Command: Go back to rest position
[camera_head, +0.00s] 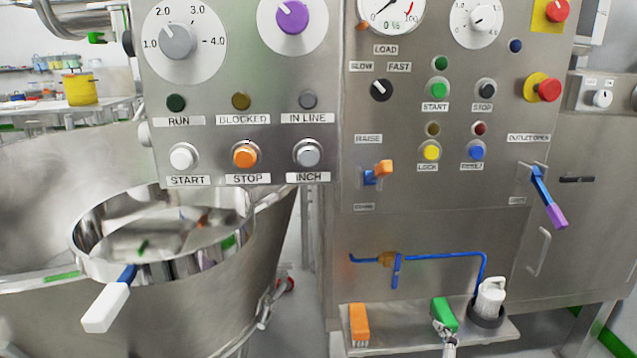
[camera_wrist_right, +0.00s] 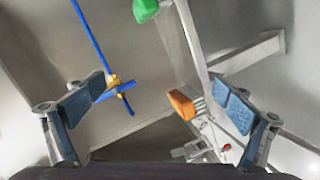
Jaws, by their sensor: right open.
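My right gripper (camera_wrist_right: 165,103) shows in the right wrist view, with its two blue-padded fingers spread wide and nothing held between them. Beyond the gap, apart from the fingers, is an orange brush (camera_wrist_right: 183,103) with pale bristles. A green object (camera_wrist_right: 145,10) is at the top of that view. In the head view, the orange brush (camera_head: 359,323) and the green one (camera_head: 445,314) are on a low metal shelf at the bottom. A small metallic part in front of the green one is unclear. My left gripper is not in view.
A control panel (camera_head: 400,225) with knobs and buttons fills the middle and right. A steel bowl (camera_head: 165,240) with a white-tipped handle (camera_head: 107,307) is at left. A blue pipe (camera_head: 440,256) runs above the shelf (camera_head: 400,335), where a white bottle (camera_head: 490,297) stands.

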